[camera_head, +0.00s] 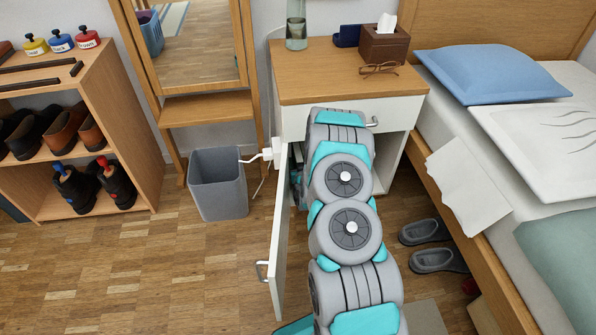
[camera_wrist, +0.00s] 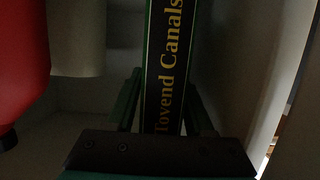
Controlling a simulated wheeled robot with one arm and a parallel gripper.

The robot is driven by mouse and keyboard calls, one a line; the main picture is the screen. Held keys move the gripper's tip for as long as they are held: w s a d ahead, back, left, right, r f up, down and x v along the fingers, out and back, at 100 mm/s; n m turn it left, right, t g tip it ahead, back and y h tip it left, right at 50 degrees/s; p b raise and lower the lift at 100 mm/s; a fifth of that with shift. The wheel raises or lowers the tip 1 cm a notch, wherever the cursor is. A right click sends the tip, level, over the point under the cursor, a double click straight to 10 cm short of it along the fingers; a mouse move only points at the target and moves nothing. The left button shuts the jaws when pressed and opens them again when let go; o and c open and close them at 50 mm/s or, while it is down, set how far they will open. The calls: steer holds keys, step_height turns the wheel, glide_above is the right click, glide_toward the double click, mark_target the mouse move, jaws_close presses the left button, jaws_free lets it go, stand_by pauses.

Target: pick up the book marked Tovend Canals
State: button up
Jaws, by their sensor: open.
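The book marked Tovend Canals (camera_wrist: 172,60) stands upright in the wrist view, its dark spine with yellow lettering and green edges facing me. My gripper (camera_wrist: 160,88) is open, with one finger on each side of the book's lower part. I cannot tell whether the fingers touch it. In the head view my arm reaches into the lower compartment of the white nightstand (camera_head: 294,120), and it hides the book and my gripper there.
In the wrist view a red object (camera_wrist: 20,60) and a pale cylinder (camera_wrist: 77,38) are left of the book. A pale wall (camera_wrist: 240,60) is close on its right. The open cabinet door (camera_head: 279,240) stands left of my arm; the bed (camera_head: 500,270) is on the right.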

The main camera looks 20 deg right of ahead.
jaws_close()
stand_by(0.3)
stand_by(1.1)
